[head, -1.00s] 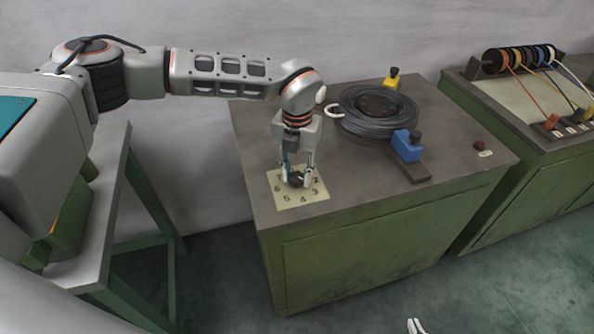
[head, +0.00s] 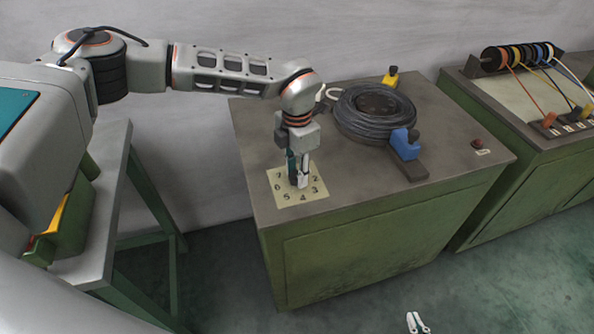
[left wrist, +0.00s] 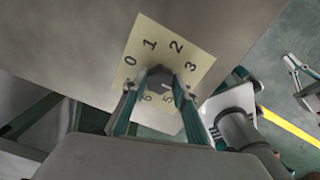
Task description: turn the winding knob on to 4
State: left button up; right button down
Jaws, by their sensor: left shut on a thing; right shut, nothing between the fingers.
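The winding knob (left wrist: 158,76) is a small dark grey knob in the middle of a cream dial card (head: 282,200) with numbers around it. The card lies at the front left corner of the green cabinet's top. My left gripper (head: 298,183) points straight down and is shut on the knob, one finger on each side. In the head view the fingers hide most of the knob. In the left wrist view a small pale mark shows on the knob's lower right, but I cannot tell which number it faces. My right gripper (head: 417,323) is shut and empty at the bottom edge, over the floor.
A coil of dark wire (head: 345,118) lies behind the dial on the same top. A blue clamp (head: 405,146) and a red button (head: 477,143) are to the right, and a yellow piece (head: 391,76) is behind. Another bench with coloured spools (head: 518,55) stands at right.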

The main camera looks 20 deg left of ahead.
dwell(0.4)
pick_arm(q)
jog(key=o, duration=1.1)
jog(key=shift+r, duration=0.1)
notch_tip(320, 180, up, 12)
